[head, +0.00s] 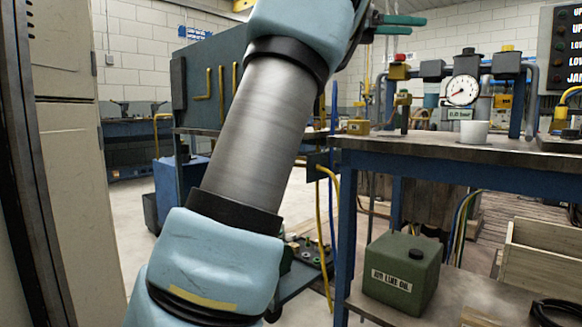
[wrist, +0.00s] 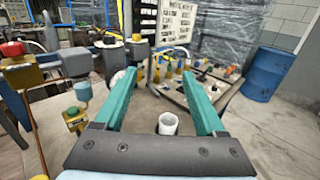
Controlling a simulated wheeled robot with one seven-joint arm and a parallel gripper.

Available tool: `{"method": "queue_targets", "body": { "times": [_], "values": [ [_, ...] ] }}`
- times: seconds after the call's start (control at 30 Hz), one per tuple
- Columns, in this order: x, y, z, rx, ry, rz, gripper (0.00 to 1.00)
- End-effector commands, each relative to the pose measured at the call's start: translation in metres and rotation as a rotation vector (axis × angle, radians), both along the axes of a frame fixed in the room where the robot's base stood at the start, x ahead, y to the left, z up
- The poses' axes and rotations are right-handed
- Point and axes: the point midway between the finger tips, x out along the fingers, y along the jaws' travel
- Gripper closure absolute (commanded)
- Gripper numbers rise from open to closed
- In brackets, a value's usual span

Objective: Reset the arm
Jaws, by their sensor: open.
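My gripper (head: 415,25) shows at the top of the head view, its teal fingers pointing right, above the workbench. In the wrist view my gripper (wrist: 158,80) has its two teal fingers spread wide apart with nothing held between them. My blue-grey arm reaches up across the middle of the head view and hides part of the room behind it. A white cup (head: 474,134) stands upright on the bench, below and to the right of the gripper. The cup also shows between the finger bases in the wrist view (wrist: 169,124), apart from the fingers.
The blue-framed workbench (head: 430,149) carries pipework with a round gauge (head: 462,90) and a brass valve (head: 358,127). A green oil can (head: 401,273) sits on its lower shelf. A pale cabinet (head: 58,150) stands close on the left. A blue drum (wrist: 268,73) stands beyond the bench.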

Motion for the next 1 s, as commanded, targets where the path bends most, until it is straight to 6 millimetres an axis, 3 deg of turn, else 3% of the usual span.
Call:
{"method": "queue_targets", "body": {
  "times": [0.37,0.67,0.87,1.0],
  "values": [
    [0.037,0.025,0.000,-0.124,0.170,0.125,0.28],
    [0.089,0.071,-0.013,-0.318,0.447,0.306,0.28],
    [0.136,0.128,-0.046,-0.534,0.763,0.491,0.28],
    [0.166,0.185,-0.101,-0.756,1.090,0.665,0.28]
  ]
}}
